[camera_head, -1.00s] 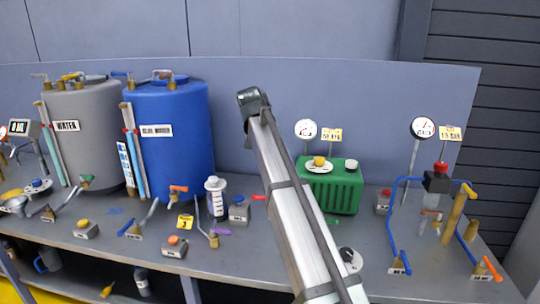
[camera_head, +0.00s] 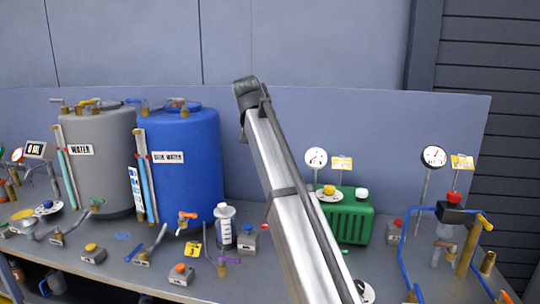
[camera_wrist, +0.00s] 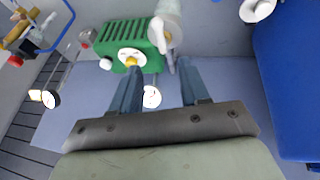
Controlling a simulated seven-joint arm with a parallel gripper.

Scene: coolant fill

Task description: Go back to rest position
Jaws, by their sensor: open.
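My gripper (camera_wrist: 158,67) shows in the wrist view with its two dark blue-grey fingers spread apart. Nothing is held between them. Beyond the fingers, the green ribbed box (camera_wrist: 121,42) and the grey back panel (camera_wrist: 230,90) show, with the picture turned upside down. In the head view my pale arm (camera_head: 290,205) rises from the bottom middle to a dark end (camera_head: 248,93) in front of the back panel. I cannot make out the fingers in that view.
A grey water tank (camera_head: 100,180) and a blue tank (camera_head: 185,190) stand left on the bench. A marked bottle (camera_head: 224,228) is right of them. The green box (camera_head: 345,225), gauges (camera_head: 316,158) and blue pipework (camera_head: 408,245) stand right. Air above the bench is mostly clear.

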